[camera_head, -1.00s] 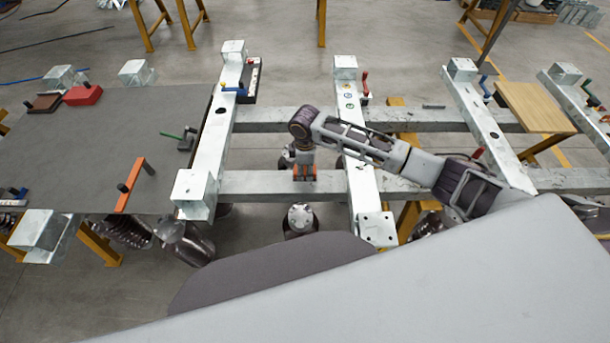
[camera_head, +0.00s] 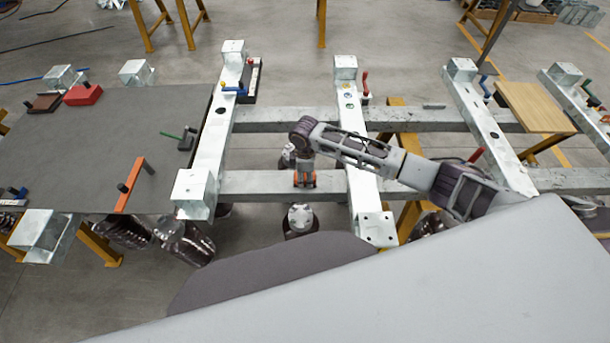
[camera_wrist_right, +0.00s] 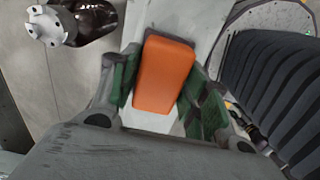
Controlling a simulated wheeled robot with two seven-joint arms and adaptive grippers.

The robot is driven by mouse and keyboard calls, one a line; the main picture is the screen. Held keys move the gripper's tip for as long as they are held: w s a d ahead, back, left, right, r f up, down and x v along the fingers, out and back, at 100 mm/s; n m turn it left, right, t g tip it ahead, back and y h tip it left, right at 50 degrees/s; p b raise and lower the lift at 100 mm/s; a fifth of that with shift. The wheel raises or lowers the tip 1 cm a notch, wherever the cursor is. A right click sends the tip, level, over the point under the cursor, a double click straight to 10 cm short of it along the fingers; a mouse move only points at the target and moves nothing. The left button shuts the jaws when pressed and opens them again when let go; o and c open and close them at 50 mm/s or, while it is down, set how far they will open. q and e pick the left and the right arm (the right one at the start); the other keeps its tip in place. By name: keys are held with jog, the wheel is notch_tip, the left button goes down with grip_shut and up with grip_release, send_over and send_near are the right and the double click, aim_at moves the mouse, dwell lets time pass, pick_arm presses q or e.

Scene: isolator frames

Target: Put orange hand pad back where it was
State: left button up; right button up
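The orange hand pad (camera_wrist_right: 165,75) is a smooth orange block with rounded edges. In the right wrist view it lies between the two green-lined fingers of my right gripper (camera_wrist_right: 163,98), close to both. I cannot tell whether the fingers press on it. In the head view my right gripper (camera_head: 305,184) points down over the near grey crossbeam, with orange showing at its sides. The arm hides most of the pad there. My left gripper is not in view.
A dark mat table (camera_head: 80,140) at the left holds an orange bar (camera_head: 131,185) with a black knob and a red block (camera_head: 83,95). A wooden board (camera_head: 535,106) lies at the far right.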

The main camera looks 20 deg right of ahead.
aim_at(305, 175)
jog(key=shift+o, duration=1)
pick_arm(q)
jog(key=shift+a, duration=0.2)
pick_arm(e)
jog(key=shift+r, duration=0.1)
jog(key=shift+r, duration=0.5)
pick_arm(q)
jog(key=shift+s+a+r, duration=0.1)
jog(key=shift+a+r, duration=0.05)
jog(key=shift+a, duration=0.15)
pick_arm(e)
notch_tip(305, 175, up, 11)
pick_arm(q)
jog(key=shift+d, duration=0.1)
